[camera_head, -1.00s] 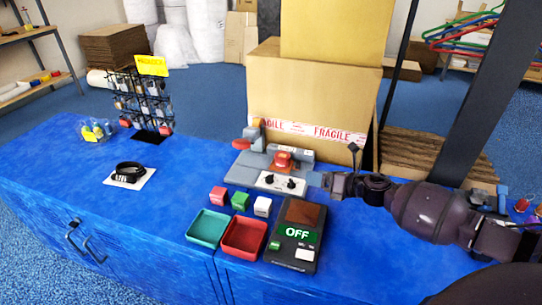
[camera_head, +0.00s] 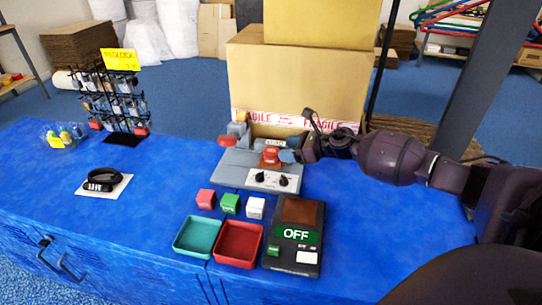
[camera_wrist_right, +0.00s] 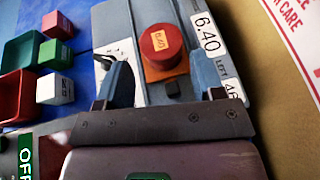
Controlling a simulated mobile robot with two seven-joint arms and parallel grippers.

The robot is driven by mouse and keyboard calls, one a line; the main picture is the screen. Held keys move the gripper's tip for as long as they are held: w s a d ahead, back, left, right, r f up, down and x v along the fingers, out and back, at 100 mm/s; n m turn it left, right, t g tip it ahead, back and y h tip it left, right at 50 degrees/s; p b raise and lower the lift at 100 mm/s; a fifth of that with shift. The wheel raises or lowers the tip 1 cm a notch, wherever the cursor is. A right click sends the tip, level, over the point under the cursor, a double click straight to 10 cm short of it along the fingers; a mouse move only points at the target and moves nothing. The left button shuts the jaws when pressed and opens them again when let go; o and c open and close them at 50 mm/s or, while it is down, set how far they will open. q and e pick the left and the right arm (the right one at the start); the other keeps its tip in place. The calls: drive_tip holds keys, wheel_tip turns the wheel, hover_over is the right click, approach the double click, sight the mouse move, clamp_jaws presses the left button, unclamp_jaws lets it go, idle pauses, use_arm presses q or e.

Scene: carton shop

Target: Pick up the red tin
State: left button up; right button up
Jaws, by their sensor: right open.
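The red tin (camera_head: 271,154) is a short round piece with a small orange label. It sits on an orange-brown square on the grey device (camera_head: 235,172). In the right wrist view the tin (camera_wrist_right: 162,46) is just ahead of my right gripper (camera_wrist_right: 160,75). The gripper's two blue-grey fingers are spread apart with nothing between the visible tips. In the head view my right gripper (camera_head: 290,156) is at the tin's right side, close to it; whether it touches cannot be told. My left gripper is not in view.
A large carton (camera_head: 297,80) stands close behind the device. Red, green and white cubes (camera_head: 230,204), a teal tray (camera_head: 198,237), a red tray (camera_head: 238,244) and a black unit reading OFF (camera_head: 296,236) lie in front. A padlock rack (camera_head: 120,102) stands left.

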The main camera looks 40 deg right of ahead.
sight(274, 151)
drive_tip(key=x, duration=0.4)
drive_tip(key=shift+f+b, duration=0.3)
drive_tip(key=shift+b, duration=0.1)
drive_tip(key=shift+w+a, duration=0.15)
drive_tip(key=shift+w, duration=0.25)
drive_tip(key=shift+c, duration=0.3)
drive_tip(key=c, duration=0.6)
